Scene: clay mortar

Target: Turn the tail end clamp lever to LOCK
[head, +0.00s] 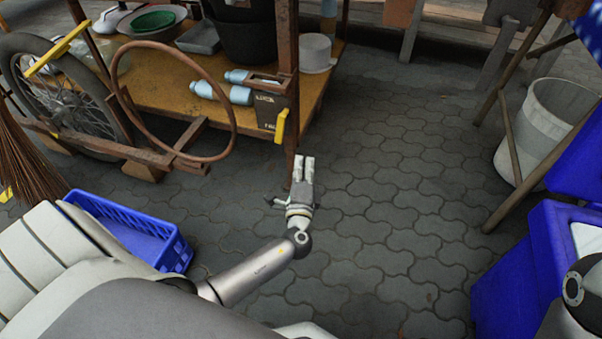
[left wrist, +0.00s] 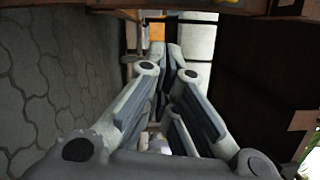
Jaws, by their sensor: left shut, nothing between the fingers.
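A yellow lever (head: 281,125) hangs from a dark clamp box (head: 267,108) at the cart's near corner post. It points down and slightly left. The box carries small light lettering, too small to read surely. My left gripper (head: 303,162) is just below and to the right of the lever in the head view, apart from it. Its fingers are closed together and empty. In the left wrist view the closed fingertips (left wrist: 173,50) point at a pale upright surface. The lever cannot be made out surely there. My right gripper is out of view.
Another yellow lever (head: 57,47) is by the wheel. A blue crate (head: 125,222) stands at left, a white bucket (head: 540,130) at right. Paving between is clear.

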